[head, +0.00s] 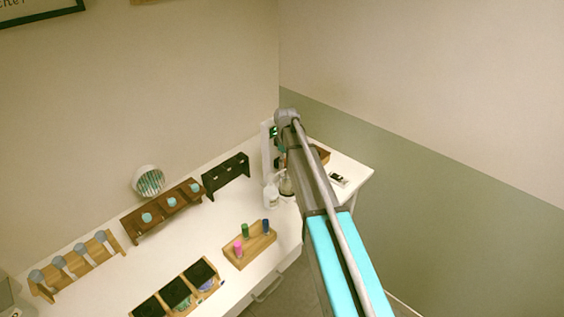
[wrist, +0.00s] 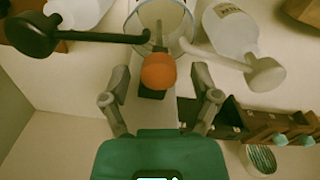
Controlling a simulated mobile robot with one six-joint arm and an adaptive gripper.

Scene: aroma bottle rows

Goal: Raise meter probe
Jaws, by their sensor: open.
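In the wrist view my gripper (wrist: 159,76) is open, its two grey fingers apart on either side of an orange rounded knob (wrist: 158,70). The knob sits in front of a dark clamp on a pale upright stand (wrist: 132,108). In the head view my arm hides the gripper and most of the white stand (head: 267,155).
In the wrist view a black arm (wrist: 100,37) and a pale arm (wrist: 222,58) with rounded ends flank the knob. In the head view a dark rack (head: 226,177), a brown bottle rack (head: 163,208) and a wooden vial block (head: 251,245) stand left. The wall is close behind.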

